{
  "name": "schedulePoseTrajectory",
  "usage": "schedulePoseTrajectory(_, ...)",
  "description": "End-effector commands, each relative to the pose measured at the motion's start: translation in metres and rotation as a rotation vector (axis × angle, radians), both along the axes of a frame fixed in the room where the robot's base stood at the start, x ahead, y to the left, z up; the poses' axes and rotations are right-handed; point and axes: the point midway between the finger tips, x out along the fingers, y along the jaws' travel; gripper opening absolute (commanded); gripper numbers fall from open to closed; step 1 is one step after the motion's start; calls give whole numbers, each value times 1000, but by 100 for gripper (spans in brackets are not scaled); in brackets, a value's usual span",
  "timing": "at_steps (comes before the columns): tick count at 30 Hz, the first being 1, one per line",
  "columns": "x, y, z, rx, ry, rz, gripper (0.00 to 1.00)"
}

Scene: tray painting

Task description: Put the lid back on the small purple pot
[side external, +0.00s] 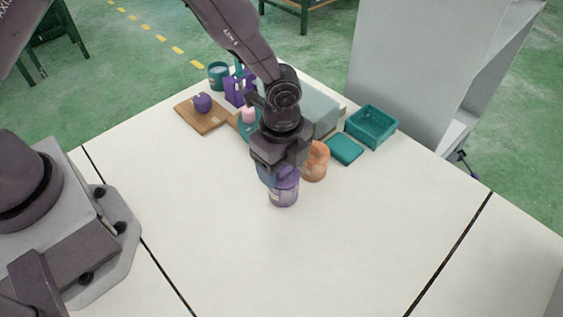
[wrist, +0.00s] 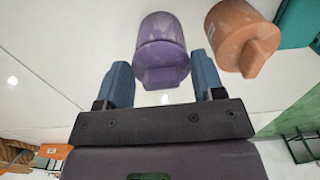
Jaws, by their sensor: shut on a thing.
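The small purple pot (side external: 284,194) stands upright on the white table, directly under my gripper (side external: 280,174). It also shows in the wrist view (wrist: 160,24), ahead of my gripper (wrist: 161,66). The lid lines up with the pot's mouth, at or very close to the rim. I cannot tell whether it is fully seated. In the side view my fingers hide much of the lid.
An orange lidded pot (side external: 316,163) stands close on the right. Behind are a teal flat piece (side external: 345,149), a teal basket (side external: 371,126), a wooden board (side external: 200,118) with a purple ball (side external: 202,102), and a teal cup (side external: 218,74). The front of the table is clear.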

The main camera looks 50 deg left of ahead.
Motion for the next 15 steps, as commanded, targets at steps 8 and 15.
schedulePoseTrajectory(8, 0, 0, 0, 0, 0, 0, 40)
schedulePoseTrajectory(15, 0, 0, 0, 0, 0, 0, 92)
